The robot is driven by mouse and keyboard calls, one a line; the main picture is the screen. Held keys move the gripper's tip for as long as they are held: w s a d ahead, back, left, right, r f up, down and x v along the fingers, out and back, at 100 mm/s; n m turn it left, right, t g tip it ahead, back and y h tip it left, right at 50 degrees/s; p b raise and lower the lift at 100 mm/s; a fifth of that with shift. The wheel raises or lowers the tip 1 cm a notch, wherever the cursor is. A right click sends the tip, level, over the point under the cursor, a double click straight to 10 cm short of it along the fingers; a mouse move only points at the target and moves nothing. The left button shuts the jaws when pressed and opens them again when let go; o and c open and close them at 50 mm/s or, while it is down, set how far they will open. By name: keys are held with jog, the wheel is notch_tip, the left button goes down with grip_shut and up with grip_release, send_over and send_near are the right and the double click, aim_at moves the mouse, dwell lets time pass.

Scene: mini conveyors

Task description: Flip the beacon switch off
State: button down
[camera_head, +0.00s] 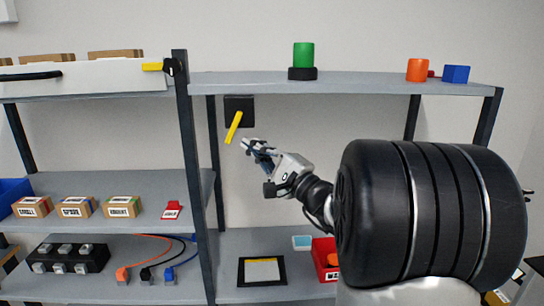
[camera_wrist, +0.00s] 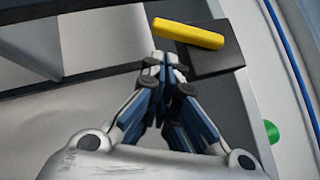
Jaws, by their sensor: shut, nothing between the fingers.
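The switch is a black box (camera_head: 239,104) with a yellow lever (camera_head: 233,127), mounted on the wall under the right unit's top shelf. The lever slants, its lower end toward the left. A green beacon (camera_head: 304,55) on a black base stands on the shelf above; I cannot tell if it is lit. My gripper (camera_head: 247,146) is shut and empty, just below and right of the lever in the head view. In the wrist view the closed fingertips (camera_wrist: 164,62) are close to the yellow lever (camera_wrist: 188,33) and the black box (camera_wrist: 213,61); contact cannot be told.
The grey top shelf (camera_head: 350,84) lies above my gripper, and a dark post (camera_head: 188,150) stands to its left. An orange cylinder (camera_head: 418,70) and a blue block (camera_head: 456,74) sit on the top shelf. Another yellow handle (camera_head: 152,67) is at the left unit. Lower shelves hold boxes.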

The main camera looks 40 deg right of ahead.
aim_at(234, 128)
jog(key=shift+w+a+r, duration=0.35)
jog(key=shift+a+r, duration=0.05)
jog(key=shift+a, duration=0.3)
jog(key=shift+w+a+r+b, duration=0.15)
jog(key=shift+w+a+b, duration=0.25)
jog(key=shift+b, duration=0.5)
jog(key=shift+a, duration=0.15)
